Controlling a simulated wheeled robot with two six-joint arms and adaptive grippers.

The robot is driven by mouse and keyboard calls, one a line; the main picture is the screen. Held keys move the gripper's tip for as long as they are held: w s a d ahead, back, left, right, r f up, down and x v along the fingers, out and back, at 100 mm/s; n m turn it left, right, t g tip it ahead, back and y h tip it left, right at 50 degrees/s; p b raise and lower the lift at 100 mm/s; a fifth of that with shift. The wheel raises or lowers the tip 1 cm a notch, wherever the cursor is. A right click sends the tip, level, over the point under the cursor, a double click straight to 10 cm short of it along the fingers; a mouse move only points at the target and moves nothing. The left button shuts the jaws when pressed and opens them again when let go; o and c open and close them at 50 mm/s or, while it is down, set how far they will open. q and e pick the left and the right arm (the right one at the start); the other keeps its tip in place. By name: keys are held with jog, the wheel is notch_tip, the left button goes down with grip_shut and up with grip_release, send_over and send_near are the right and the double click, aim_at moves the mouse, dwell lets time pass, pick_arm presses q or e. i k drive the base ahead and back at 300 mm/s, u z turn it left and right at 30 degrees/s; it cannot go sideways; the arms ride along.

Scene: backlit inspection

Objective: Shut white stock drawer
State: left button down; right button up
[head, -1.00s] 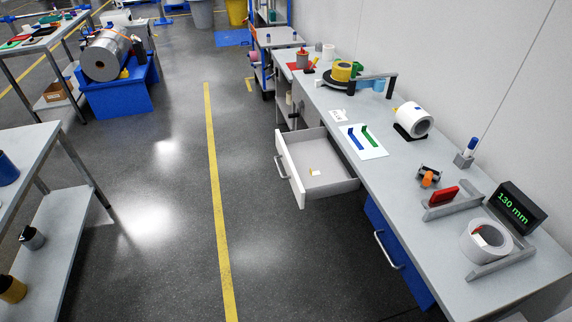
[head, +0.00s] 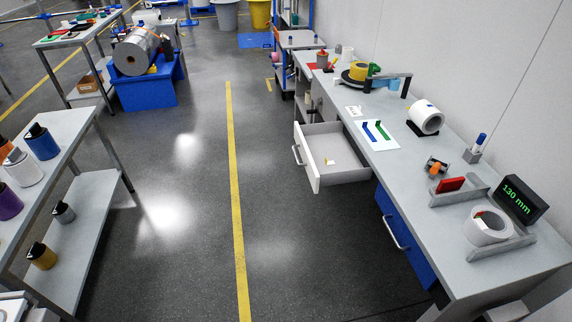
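The white stock drawer (head: 322,160) stands pulled out from the left side of the long grey workbench (head: 403,180). Its front panel (head: 304,160) faces left and carries a bar handle (head: 297,155). A small pale item with a yellow part (head: 329,161) lies inside on the drawer floor. Neither of my grippers shows in the head view.
A blue drawer front (head: 401,236) with its own handle sits under the bench, nearer than the white drawer. A shelf unit with several canisters (head: 42,142) stands at left. The floor between, with a yellow line (head: 236,190), is clear.

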aim_at(315, 142)
jog(key=k, duration=0.9)
jog(key=u, duration=0.7)
jog(key=i, duration=1.9)
jog(key=z, duration=0.7)
